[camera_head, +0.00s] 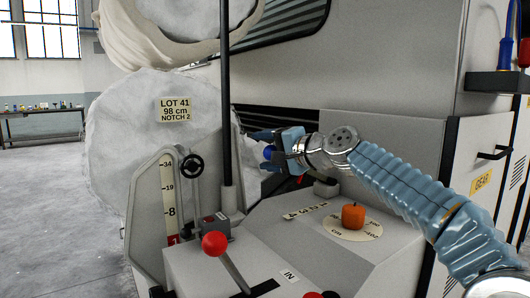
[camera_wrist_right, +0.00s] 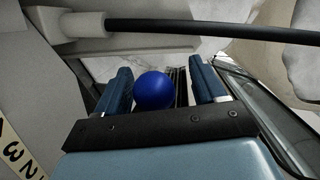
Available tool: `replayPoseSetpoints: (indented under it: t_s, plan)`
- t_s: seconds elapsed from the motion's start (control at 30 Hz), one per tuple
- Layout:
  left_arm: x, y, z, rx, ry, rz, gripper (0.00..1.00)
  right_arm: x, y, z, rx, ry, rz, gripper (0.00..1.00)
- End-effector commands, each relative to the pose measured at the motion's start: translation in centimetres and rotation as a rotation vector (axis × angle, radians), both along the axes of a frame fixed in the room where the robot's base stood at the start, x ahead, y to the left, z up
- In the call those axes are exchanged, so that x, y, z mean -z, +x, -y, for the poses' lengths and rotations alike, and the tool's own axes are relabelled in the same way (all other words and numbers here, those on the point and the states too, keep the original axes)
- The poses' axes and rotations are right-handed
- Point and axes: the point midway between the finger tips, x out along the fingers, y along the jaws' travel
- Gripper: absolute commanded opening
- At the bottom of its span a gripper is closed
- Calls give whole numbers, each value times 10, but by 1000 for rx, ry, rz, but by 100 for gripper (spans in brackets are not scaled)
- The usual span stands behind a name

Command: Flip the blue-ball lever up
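The blue ball (camera_head: 268,152) of the lever shows at the tip of my right gripper (camera_head: 262,151) in the head view, in front of the machine's dark slot. In the right wrist view the blue ball (camera_wrist_right: 154,91) lies between the two fingers of my right gripper (camera_wrist_right: 160,90). There is a gap on both sides of the ball, so the gripper is open around it; the gap is wider on the right. The lever's stem is mostly hidden behind the gripper and ball. My left gripper is not in view.
A red-ball lever (camera_head: 214,243) stands on the front console. An orange knob (camera_head: 353,215) sits on a round dial. A black upright post (camera_head: 225,100) rises just left of my right gripper. A large white roll (camera_head: 120,150) stands at left. Open floor (camera_head: 50,210) lies further left.

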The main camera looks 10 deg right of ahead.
Motion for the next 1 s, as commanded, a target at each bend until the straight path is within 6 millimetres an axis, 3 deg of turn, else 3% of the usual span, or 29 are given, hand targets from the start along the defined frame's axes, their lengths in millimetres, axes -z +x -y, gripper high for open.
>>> replayPoseSetpoints:
  t_s: [0.17, 0.5, 0.7, 1.0]
  plan:
    - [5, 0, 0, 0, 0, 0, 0, -3, -9, 11, 11, 0, 8, 65]
    - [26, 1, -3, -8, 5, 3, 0, -13, -75, 52, 9, -1, 8, 65]
    - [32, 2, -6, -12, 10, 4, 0, -19, -103, 70, 5, -1, 4, 65]
    - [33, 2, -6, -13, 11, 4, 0, -21, -113, 76, 1, -2, 1, 65]
